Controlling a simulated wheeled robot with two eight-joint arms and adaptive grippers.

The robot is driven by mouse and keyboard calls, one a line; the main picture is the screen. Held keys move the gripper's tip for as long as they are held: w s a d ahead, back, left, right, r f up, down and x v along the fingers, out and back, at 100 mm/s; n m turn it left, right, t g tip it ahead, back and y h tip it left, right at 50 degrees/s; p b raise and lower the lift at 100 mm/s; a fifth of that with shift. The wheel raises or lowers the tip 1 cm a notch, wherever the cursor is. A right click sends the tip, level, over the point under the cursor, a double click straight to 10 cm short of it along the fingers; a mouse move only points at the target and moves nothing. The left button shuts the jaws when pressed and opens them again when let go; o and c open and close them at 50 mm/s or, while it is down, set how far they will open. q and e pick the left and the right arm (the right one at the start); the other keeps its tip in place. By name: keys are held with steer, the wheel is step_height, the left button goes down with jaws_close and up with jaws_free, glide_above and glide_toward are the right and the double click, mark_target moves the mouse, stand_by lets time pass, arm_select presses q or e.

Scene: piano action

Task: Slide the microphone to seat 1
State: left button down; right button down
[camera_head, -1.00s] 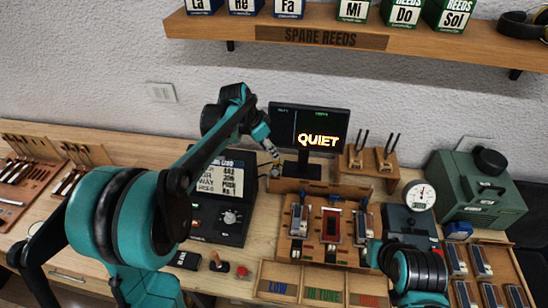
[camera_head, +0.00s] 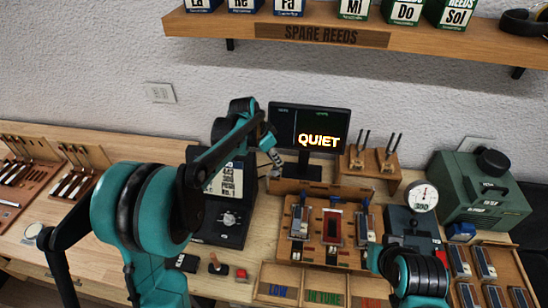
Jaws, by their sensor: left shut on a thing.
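My left gripper (camera_head: 273,152) is at the left end of the wooden rail (camera_head: 345,192), just left of the screen. It is shut on a small greyish thing at its tip, which appears to be the microphone; the fingers and rail hide most of it. In front of the rail stands a wooden board with several seats holding reed plates; the leftmost seat (camera_head: 299,222) is just right of and below the gripper. A red-faced plate (camera_head: 332,228) is in the middle. My right arm shows at the lower right, but its gripper is not visible.
A screen (camera_head: 309,128) reading "QUIET" stands behind the rail. A black box with a dial (camera_head: 229,219) and a sign is at left. A tool stand (camera_head: 371,162), a round gauge (camera_head: 424,197) and a green case (camera_head: 480,200) are at right. Labelled bins (camera_head: 322,283) lie in front.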

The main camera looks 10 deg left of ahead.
arm_select(q)
steer(key=d+p, duration=0.1)
steer(key=d, duration=0.9)
steer(key=shift+d, duration=0.3)
steer(key=c, duration=1.4)
jaws_free()
steer(key=shift+o, duration=0.2)
steer(key=shift+r, duration=0.1)
steer(key=v, duration=1.1)
steer(key=shift+a+r, duration=0.15)
steer(key=shift+r, duration=0.2)
steer(key=shift+s, duration=0.15)
